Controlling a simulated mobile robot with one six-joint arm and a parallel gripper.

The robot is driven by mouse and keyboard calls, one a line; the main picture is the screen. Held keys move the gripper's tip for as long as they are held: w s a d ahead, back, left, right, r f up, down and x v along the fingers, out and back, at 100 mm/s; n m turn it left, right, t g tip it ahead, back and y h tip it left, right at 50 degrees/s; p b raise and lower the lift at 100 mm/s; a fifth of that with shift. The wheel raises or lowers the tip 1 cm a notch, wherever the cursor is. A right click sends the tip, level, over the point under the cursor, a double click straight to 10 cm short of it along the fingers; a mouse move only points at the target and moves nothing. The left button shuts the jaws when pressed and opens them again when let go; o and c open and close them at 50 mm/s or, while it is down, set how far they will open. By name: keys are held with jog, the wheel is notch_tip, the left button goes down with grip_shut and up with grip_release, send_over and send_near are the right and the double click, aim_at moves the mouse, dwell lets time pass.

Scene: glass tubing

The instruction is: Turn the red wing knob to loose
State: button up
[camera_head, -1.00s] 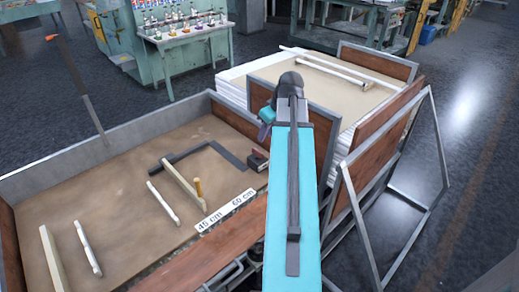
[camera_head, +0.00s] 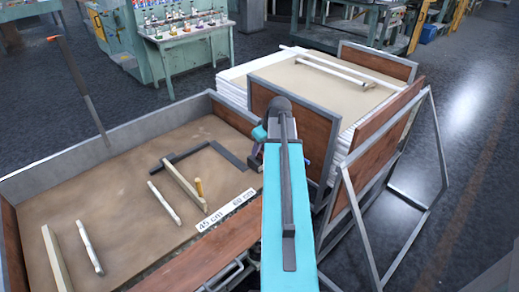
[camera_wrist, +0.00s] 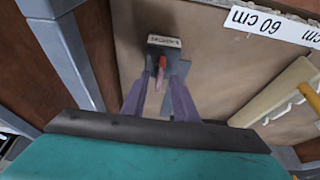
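The red wing knob (camera_wrist: 162,64) shows in the wrist view on a dark block (camera_wrist: 164,42) with a small white label, which appears upside down. The block stands on the tan table board near its wooden side wall. My gripper (camera_wrist: 159,80) has two purple fingers set apart, one on each side of the line to the knob. The knob lies at or just beyond the fingertips; I cannot tell whether they touch it. In the head view my gripper (camera_head: 257,152) and arm cover most of the block, and the knob is hidden.
A dark L-shaped square (camera_head: 225,155) lies by the block. A wooden bar with a yellow peg (camera_head: 198,187) and white rods (camera_head: 164,203) lie to the left. A label strip (camera_head: 226,209) reads 45 cm and 60 cm. Wooden walls (camera_head: 295,120) stand close on the right.

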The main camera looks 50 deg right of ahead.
jog(key=shift+w+f, duration=0.25)
jog(key=shift+f, duration=0.35)
grip_shut()
